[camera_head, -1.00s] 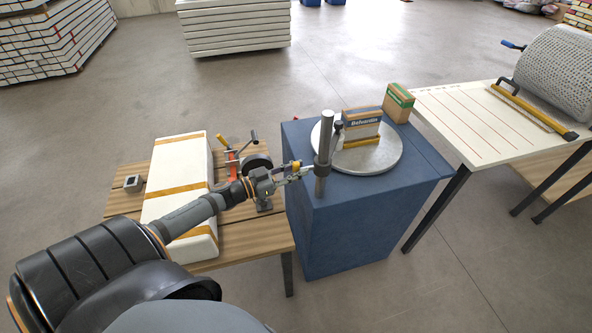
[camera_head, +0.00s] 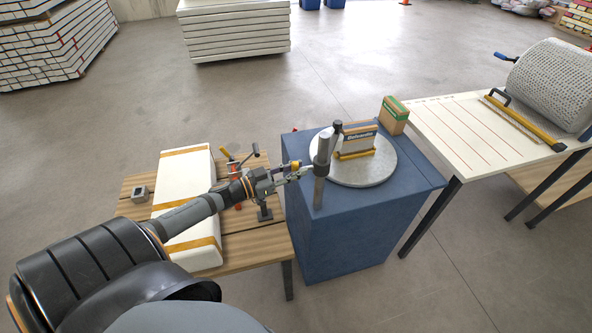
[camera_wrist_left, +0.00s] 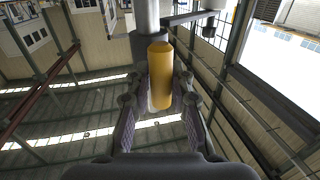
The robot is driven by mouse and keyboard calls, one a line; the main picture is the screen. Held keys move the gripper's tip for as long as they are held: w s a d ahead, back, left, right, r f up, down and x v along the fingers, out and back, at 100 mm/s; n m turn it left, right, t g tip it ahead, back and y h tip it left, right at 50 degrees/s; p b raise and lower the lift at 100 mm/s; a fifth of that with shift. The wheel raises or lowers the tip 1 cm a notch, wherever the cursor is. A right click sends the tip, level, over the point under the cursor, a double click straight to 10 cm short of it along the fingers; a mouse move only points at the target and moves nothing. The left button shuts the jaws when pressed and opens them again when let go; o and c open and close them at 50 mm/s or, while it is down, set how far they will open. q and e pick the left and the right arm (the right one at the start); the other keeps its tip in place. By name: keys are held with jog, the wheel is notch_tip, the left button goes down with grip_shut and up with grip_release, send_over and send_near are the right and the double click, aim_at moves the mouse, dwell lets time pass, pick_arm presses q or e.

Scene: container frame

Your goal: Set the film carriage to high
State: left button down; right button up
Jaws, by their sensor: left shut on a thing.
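A grey upright mast (camera_head: 319,193) stands at the front of the blue plinth, beside the round turntable (camera_head: 382,170). In the left wrist view the yellow handle (camera_wrist_left: 160,75) stands between the two fingers, with the dark carriage (camera_wrist_left: 145,47) and pale mast (camera_wrist_left: 146,14) beyond. My right gripper is not in view.
A labelled box (camera_head: 358,140) stands on the turntable, and another box (camera_head: 394,116) on the back corner of the blue plinth (camera_head: 345,238). A wooden table (camera_head: 255,255) with a long white package (camera_head: 185,200) stands left. A white-topped table (camera_head: 440,120) is at right.

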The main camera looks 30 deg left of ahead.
pick_arm(q)
jog(key=shift+w+r, duration=0.2)
jog(key=shift+r, duration=0.05)
jog(key=c, duration=1.4)
grip_release()
jog(key=shift+s+r, duration=0.1)
jog(key=shift+o, duration=0.9)
jog(key=shift+a, duration=0.1)
jog(key=shift+f, duration=0.2)
jog(key=shift+s, duration=0.15)
jog(key=v, duration=0.7)
jog(key=shift+s+a, duration=0.1)
jog(key=shift+a, duration=0.05)
